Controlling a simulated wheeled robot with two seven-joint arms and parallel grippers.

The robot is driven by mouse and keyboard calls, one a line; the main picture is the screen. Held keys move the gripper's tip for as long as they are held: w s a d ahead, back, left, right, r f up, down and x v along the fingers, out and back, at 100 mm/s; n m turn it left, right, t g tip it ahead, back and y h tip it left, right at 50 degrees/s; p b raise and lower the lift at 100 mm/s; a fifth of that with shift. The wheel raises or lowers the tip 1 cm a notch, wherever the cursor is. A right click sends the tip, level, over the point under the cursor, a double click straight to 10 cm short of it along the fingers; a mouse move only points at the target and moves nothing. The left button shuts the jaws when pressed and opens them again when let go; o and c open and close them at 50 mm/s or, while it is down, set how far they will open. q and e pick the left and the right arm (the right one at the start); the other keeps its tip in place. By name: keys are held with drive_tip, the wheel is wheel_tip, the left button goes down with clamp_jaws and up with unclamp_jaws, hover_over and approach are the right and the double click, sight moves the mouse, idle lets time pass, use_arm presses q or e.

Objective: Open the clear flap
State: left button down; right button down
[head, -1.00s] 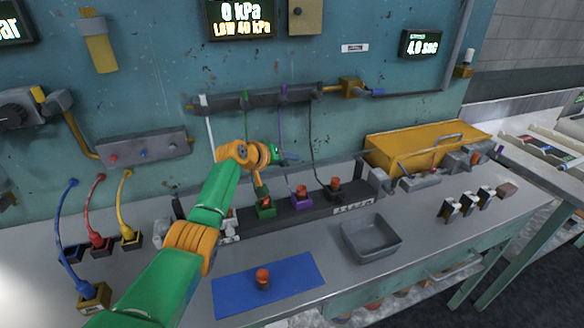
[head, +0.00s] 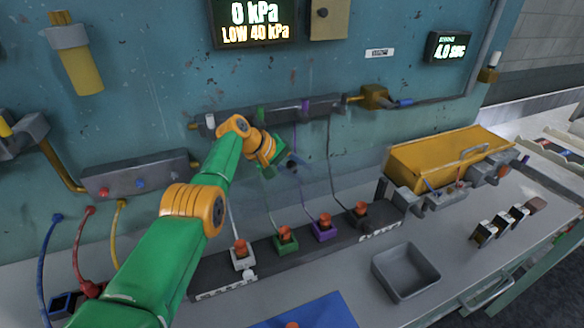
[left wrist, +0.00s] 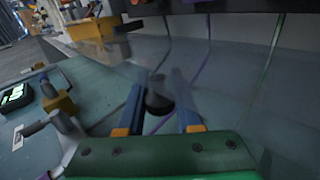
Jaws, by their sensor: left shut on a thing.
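The clear flap (head: 352,172) is a faint see-through panel in front of the wall, behind the row of sockets; its edges are hard to make out. My left gripper (head: 291,161) is in front of the wall, below the dark tube rail and above the sockets. In the left wrist view its two blue fingers (left wrist: 158,108) are shut on a dark round knob (left wrist: 158,92), seemingly the flap's handle. The flap's exact tilt is unclear. My right gripper is not in view.
Several sockets with orange caps stand on a dark strip (head: 300,250) below the gripper, with thin tubes above them. A grey tray (head: 406,271) and a blue mat (head: 305,312) lie in front. A yellow box (head: 445,160) stands right.

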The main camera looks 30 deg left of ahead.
use_arm(q)
drive_tip(key=shift+w+a, duration=0.1)
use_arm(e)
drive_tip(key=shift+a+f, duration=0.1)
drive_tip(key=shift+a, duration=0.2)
use_arm(q)
drive_tip(key=c, duration=0.6)
unclamp_jaws()
